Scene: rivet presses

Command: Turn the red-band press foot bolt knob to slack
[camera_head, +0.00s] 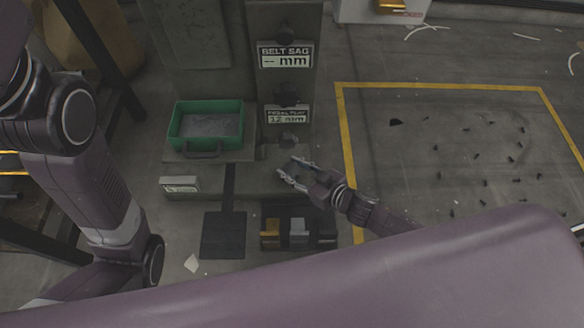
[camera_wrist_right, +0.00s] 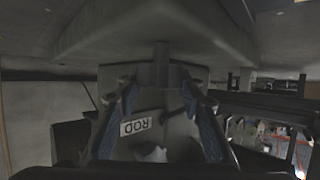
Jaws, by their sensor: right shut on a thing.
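The press stands at the centre of the head view, with a "BELT SAG" display (camera_head: 285,56) and a "PEDAL PLAY" display (camera_head: 287,116) reading 12 mm. My right gripper (camera_head: 288,169) is low at the press's right front, below the displays. In the right wrist view its two fingers (camera_wrist_right: 158,105) stand on either side of a grey piece under a short vertical stem (camera_wrist_right: 160,65), and it is shut on this piece, seemingly the foot bolt knob. The grip contact is hard to see. No red band is visible. My left gripper is out of view.
A green tray (camera_head: 206,145) sits left of the displays. A dark pedal plate (camera_head: 223,234) and a small bin row (camera_head: 297,232) lie below the press. Small dark pieces are scattered inside the yellow floor marking (camera_head: 440,86) at right. A "ROD" label (camera_wrist_right: 136,127) shows in the wrist view.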

